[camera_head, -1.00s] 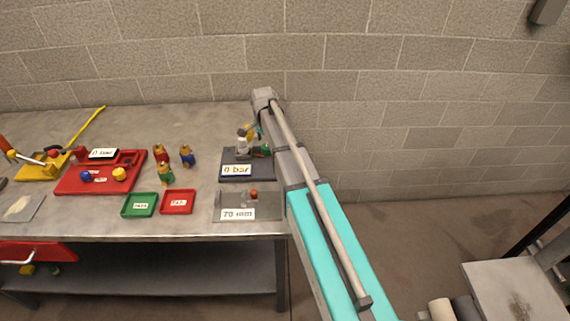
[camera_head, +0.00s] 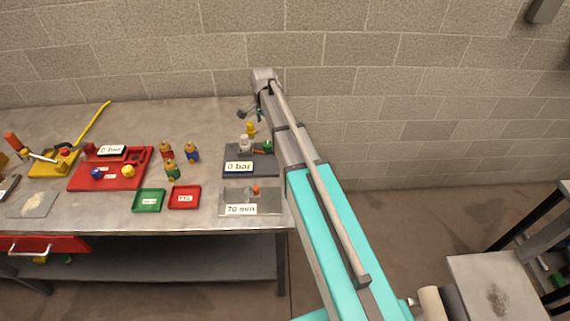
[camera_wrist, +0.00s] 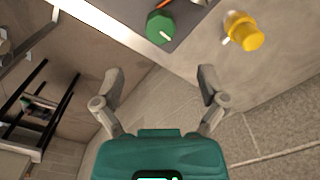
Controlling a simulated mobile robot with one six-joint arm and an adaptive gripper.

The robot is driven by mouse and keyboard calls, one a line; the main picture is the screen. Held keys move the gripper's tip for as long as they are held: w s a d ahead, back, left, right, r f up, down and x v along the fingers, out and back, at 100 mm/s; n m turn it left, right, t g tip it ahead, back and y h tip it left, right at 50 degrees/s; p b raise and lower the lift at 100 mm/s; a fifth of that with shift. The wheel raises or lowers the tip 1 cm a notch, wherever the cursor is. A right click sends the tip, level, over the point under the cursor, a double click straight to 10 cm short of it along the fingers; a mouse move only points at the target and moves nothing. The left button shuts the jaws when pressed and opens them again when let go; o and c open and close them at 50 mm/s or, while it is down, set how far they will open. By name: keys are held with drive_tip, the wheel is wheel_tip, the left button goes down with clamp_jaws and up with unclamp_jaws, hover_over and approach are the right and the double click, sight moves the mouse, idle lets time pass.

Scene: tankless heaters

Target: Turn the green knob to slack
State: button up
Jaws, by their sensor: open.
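The green knob (camera_wrist: 160,27) has a pale pointer mark and sits at the edge of a dark grey plate in the wrist view. It also shows small at the right side of the "0 bar" station (camera_head: 250,160) in the head view, close to my arm. My gripper (camera_wrist: 160,80) is open and empty. In the wrist view its two fingers are spread below the knob, apart from it. In the head view the gripper (camera_head: 250,112) is small, above and behind the station. The word slack is not readable in either view.
A yellow knob-like part (camera_wrist: 243,31) stands right of the green knob in the wrist view. The table (camera_head: 225,118) also holds a grey "70 mm" plate (camera_head: 268,202), green (camera_head: 148,200) and red (camera_head: 184,197) trays, and several figure-like pieces. The block wall is behind.

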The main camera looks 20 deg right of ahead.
drive_tip(key=s+r+n+p, duration=0.3)
drive_tip(key=s+n, duration=1)
drive_tip(key=s, duration=1.3)
drive_tip(key=shift+r, duration=0.5)
drive_tip(key=shift+a, duration=0.1)
wheel_tip(320, 180, down, 5)
drive_tip(key=b, duration=0.4)
drive_tip(key=shift+b, duration=0.35)
